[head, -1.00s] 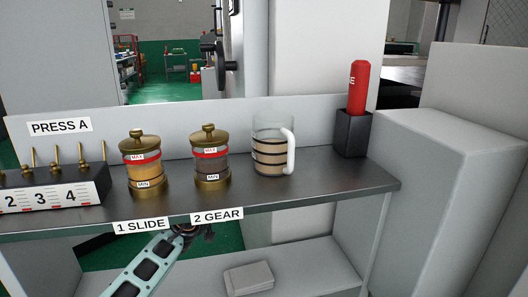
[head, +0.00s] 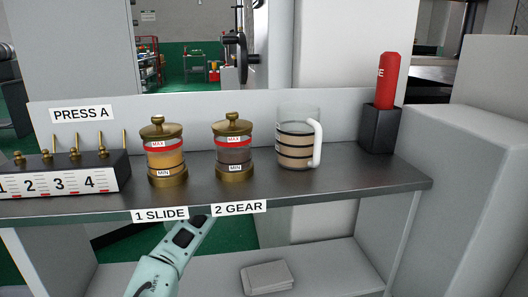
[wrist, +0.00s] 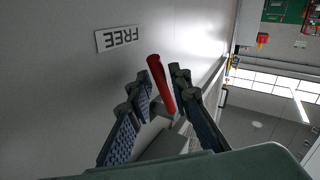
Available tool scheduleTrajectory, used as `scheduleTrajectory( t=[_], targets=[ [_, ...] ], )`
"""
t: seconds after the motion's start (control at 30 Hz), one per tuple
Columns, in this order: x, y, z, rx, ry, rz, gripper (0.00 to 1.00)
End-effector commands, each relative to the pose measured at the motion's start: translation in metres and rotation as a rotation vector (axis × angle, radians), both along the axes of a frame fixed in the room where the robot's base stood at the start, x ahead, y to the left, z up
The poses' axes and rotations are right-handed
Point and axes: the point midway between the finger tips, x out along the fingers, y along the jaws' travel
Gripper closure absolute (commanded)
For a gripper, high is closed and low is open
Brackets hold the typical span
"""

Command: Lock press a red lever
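In the wrist view a red lever (wrist: 160,84) sticks out beside a grey panel. A plate reading FREE (wrist: 118,35), upside down in this view, is on the panel. My gripper (wrist: 160,84) has its two fingers apart, one on each side of the lever, with narrow gaps showing. Whether a finger touches it I cannot tell. In the head view my arm reaches under the shelf edge, and my gripper is hidden there. The PRESS A label (head: 82,114) is on the backboard. The lever does not show in the head view.
On the metal shelf (head: 330,190) stand two brass-lidded jars, 1 SLIDE (head: 166,155) and 2 GEAR (head: 234,150), a banded mug (head: 295,140), a black holder (head: 380,130) with a red cylinder (head: 389,80), and a numbered block (head: 70,178). A grey stack (head: 267,277) lies on the lower shelf.

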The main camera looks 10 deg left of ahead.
Motion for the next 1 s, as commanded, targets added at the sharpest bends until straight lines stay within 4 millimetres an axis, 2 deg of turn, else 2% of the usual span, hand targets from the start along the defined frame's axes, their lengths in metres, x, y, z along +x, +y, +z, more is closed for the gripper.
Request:
scheduleTrajectory(
  t=[0.37, 0.57, 1.0],
  targets=[
    [0.0059, -0.0016, 0.0003, 0.000, 0.000, 0.000, 0.81],
    [0.0058, -0.0015, 0.0003, 0.000, 0.000, 0.000, 1.00],
    [0.0083, -0.0014, 0.0014, -0.002, 0.006, 0.001, 1.00]
  ],
)
